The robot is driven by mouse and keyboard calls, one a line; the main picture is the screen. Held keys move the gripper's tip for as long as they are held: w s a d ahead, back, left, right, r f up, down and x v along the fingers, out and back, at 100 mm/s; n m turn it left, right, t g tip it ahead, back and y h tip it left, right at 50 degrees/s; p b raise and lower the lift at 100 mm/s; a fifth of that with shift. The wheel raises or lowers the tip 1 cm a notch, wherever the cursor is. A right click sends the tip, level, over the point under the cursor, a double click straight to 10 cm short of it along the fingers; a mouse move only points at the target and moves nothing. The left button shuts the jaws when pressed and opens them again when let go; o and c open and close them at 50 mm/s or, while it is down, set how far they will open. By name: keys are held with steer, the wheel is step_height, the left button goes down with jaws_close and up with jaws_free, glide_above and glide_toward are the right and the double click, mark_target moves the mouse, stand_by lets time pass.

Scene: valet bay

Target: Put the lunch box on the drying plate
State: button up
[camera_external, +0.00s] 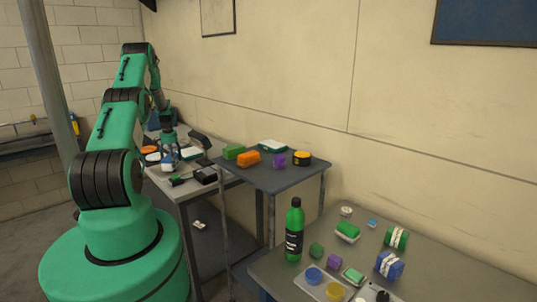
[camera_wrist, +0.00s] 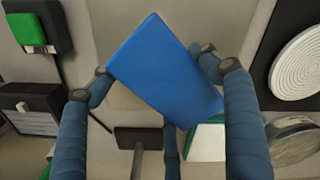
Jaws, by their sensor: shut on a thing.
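A plain blue box (camera_wrist: 165,70), which looks like the lunch box, is held tilted between the dark-blue fingers of my gripper (camera_wrist: 155,80) in the wrist view. My gripper (camera_external: 169,155) is low over the left table in the external view, where the held box is too small to make out clearly. A round white ribbed plate (camera_wrist: 300,68) on a dark square base is at the right of the wrist view, apart from the box; it may be the drying plate. I cannot pick it out surely in the external view.
A green-and-white box (camera_wrist: 207,142) and a round metal tin (camera_wrist: 292,140) are near the gripper. Black cases (camera_wrist: 30,105) are at left. The dark middle table (camera_external: 262,174) holds several blocks and a tin. The right table holds a green bottle (camera_external: 294,230) and several small items.

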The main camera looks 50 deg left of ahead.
steer(key=shift+f, duration=0.5)
steer(key=shift+f, duration=0.15)
steer(key=o, duration=1.5)
steer(key=shift+r+b, duration=0.5)
steer(key=shift+r, duration=5.6)
steer(key=shift+r, duration=0.1)
